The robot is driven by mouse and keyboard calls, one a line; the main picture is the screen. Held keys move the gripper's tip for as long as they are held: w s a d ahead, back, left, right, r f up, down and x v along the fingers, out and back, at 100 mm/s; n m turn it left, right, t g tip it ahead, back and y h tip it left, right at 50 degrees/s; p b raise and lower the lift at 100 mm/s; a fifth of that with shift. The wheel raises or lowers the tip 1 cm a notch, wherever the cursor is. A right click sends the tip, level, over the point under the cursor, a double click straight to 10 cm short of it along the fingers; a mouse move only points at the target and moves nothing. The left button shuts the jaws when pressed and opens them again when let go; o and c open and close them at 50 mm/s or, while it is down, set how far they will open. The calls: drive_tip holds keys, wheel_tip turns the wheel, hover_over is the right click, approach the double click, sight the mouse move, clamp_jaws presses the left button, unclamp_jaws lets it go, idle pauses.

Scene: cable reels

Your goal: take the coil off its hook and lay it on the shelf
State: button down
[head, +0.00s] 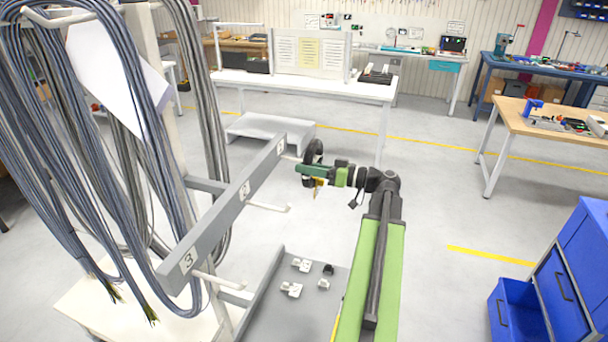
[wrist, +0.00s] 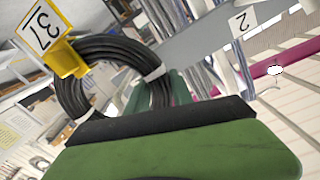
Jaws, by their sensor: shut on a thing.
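A small black coil (head: 313,152) is at my gripper (head: 311,171), close to the tip of the far hook, by label 1 on the grey bar (head: 222,210). I cannot tell whether the hook still passes through it. My gripper is shut on the coil's lower right part, which goes down behind the near green finger. The yellow tag also shows just below the gripper in the head view (head: 317,187). The grey shelf (head: 268,312) is low down, below the bar.
The hooks by labels 2 (head: 268,207) and 3 (head: 215,281) are empty. Several small white and dark parts (head: 292,289) lie on the shelf. Big grey cable bundles (head: 95,150) hang at the left. A blue drawer cabinet (head: 565,285) stands at the right. Floor right of my arm is clear.

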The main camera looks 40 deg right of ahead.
drive_tip(key=shift+v, duration=2.25)
drive_tip(key=v, duration=0.7)
drive_tip(key=shift+s, duration=0.2)
drive_tip(key=shift+d+r, duration=0.15)
drive_tip(key=g+h+p, duration=0.1)
drive_tip(key=p, duration=0.3)
drive_tip(key=s+g+h+p, duration=0.1)
drive_tip(key=g+p, duration=0.1)
drive_tip(key=p, duration=0.2)
drive_tip(key=d+g+p, duration=0.1)
drive_tip(key=g+p, duration=0.1)
drive_tip(key=p, duration=0.2)
drive_tip(key=shift+s+h, duration=0.4)
